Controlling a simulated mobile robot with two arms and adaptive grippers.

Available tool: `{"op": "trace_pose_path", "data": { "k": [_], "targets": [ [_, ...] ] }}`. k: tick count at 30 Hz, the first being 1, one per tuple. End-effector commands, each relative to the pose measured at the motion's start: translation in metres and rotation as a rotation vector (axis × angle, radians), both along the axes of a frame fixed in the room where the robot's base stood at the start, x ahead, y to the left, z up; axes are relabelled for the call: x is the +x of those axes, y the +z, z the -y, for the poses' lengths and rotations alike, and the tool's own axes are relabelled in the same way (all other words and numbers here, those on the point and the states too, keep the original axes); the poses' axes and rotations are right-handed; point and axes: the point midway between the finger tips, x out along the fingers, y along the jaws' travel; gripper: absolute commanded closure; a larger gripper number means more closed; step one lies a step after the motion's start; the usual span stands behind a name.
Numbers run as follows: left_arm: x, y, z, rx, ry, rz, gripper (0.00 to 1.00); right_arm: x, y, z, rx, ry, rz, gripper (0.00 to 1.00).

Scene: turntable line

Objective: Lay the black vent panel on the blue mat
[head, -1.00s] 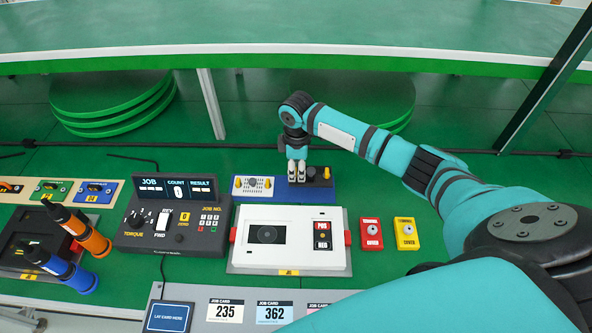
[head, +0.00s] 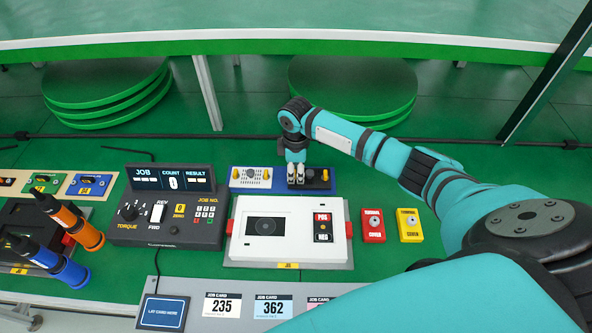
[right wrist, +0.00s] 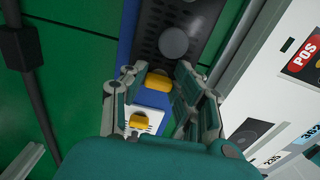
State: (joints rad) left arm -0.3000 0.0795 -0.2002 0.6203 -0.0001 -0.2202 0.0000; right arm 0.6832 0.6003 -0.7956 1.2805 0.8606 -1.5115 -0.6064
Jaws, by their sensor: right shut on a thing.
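The black vent panel (head: 316,184) is at the right end of the blue mat (head: 279,186), low over it or resting on it; I cannot tell if they touch. It has a grey knob (right wrist: 174,41) and yellow grips (head: 326,175). My right gripper (head: 295,178) points down and is shut on the panel near its left end, where a yellow grip (right wrist: 156,79) shows between the fingers in the right wrist view. My left gripper is not in view.
A white vent panel (head: 250,184) with yellow grips lies at the mat's left end. In front stand a white fixture (head: 285,254), a red box (head: 372,230) and a yellow box (head: 409,230). A torque controller (head: 165,238) and upright orange (head: 85,236) and blue (head: 66,270) tools are left.

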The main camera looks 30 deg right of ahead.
Motion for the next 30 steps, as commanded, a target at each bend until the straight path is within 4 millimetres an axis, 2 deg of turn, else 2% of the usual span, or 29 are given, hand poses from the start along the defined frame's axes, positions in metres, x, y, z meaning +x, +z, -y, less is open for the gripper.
{"op": "trace_pose_path", "data": {
  "k": [29, 30],
  "targets": [
    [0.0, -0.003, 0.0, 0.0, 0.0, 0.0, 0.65, 0.0, -0.013, 0.0, 0.0, 0.0, 0.0, 1.0],
    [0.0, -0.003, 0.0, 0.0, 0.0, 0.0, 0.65, 0.0, -0.012, 0.0, 0.0, 0.0, 0.001, 0.66]
  ]
}}
